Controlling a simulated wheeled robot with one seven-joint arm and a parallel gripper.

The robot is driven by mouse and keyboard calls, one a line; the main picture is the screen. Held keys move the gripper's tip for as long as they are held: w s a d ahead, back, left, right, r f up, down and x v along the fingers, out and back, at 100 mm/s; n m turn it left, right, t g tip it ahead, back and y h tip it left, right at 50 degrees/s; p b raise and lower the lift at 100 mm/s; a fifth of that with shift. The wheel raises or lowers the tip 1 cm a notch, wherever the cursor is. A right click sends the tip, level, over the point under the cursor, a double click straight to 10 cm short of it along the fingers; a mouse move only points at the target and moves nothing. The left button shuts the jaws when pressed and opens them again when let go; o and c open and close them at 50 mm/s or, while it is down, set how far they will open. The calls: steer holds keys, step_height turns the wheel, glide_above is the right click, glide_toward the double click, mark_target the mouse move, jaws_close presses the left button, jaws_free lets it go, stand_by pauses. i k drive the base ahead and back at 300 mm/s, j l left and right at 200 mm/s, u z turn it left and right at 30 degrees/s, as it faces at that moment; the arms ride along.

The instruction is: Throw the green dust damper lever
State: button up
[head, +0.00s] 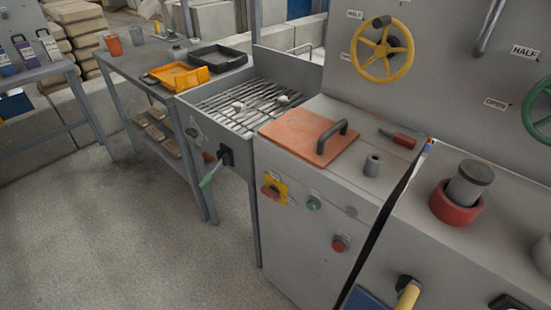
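A lever with a pale green grip (210,174) sticks out from the front of the grey grated unit, near its right end. Its black pivot mount (226,155) is fixed to the unit's front face. The grip slants down and to the left from the mount, out over the floor. Nothing touches or covers it. Whether this is the dust damper cannot be read from any label. My gripper is not in view.
A grey cabinet stands right of the lever, with a red-orange lid (305,137) and buttons. A yellow-handled lever (407,297) is at the bottom right. A yellow handwheel (384,50) is on the back panel. A workbench (130,65) stands left. Open floor (120,220) lies in front.

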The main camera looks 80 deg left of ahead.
mark_target(210, 174)
steer(key=u, duration=2.3)
